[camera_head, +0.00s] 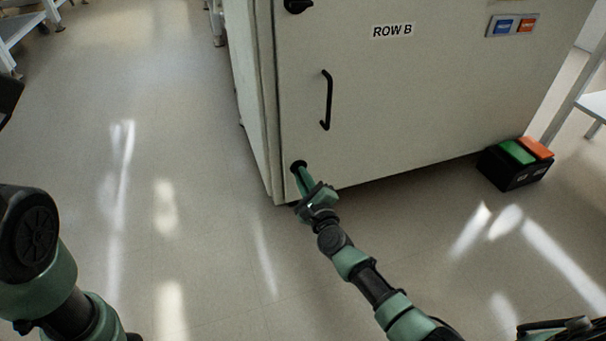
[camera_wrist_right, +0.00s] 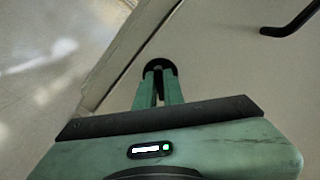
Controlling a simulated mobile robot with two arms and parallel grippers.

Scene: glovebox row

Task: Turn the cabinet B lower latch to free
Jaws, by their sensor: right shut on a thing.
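The cabinet marked ROW B (camera_head: 430,90) stands ahead with its door closed. Its lower latch, a round black knob (camera_head: 298,166), sits near the door's bottom left corner. My right gripper (camera_head: 301,172) is at this latch, its green fingers shut on it. In the right wrist view the fingertips (camera_wrist_right: 160,72) meet the black latch (camera_wrist_right: 161,64), and the fingers hide part of it. The way the latch is turned cannot be told. The upper latch (camera_head: 297,5) is black and cut by the top edge. My left arm shows at the left, but its gripper is out of view.
A black bar handle (camera_head: 327,100) is on the door above the lower latch; it also shows in the right wrist view (camera_wrist_right: 292,22). A black pedal box (camera_head: 513,175) with green and orange tops stands on the floor at the right.

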